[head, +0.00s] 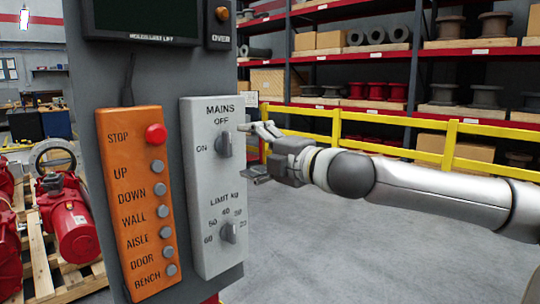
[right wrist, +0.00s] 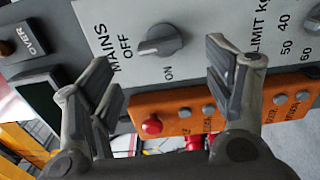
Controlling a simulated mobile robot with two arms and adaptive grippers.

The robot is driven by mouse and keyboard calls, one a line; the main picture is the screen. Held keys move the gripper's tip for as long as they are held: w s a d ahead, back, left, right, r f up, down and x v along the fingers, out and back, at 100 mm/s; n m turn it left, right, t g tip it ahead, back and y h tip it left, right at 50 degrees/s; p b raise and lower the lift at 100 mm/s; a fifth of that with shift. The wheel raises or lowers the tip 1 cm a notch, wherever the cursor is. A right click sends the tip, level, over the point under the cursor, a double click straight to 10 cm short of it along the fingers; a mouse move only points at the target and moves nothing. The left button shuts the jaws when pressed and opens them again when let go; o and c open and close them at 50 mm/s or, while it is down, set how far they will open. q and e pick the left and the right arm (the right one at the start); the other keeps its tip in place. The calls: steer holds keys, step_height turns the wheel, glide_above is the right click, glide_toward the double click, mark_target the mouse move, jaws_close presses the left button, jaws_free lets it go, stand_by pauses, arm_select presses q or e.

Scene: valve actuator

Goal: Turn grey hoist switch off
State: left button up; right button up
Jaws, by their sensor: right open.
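The grey hoist switch (head: 224,144) is the MAINS knob on the upper part of a light grey panel (head: 199,185). OFF is marked above it and ON to its left. Its raised grip stands nearly upright, in line with the OFF mark. The knob also shows in the right wrist view (right wrist: 160,41), its grip lying along the OFF line. My right gripper (head: 258,153) is open and empty, just right of the knob. In the wrist view its fingers (right wrist: 160,62) are spread on either side of the knob, with no contact visible. My left gripper is out of view.
A LIMIT KG knob (head: 228,232) sits lower on the same panel. An orange pendant (head: 140,200) with a red STOP button (head: 155,134) hangs on the left. A yellow railing (head: 400,122) stands behind my right arm. The floor to the right is clear.

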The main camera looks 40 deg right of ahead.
steer(key=shift+s+d, duration=0.2)
steer(key=shift+s, duration=2.15)
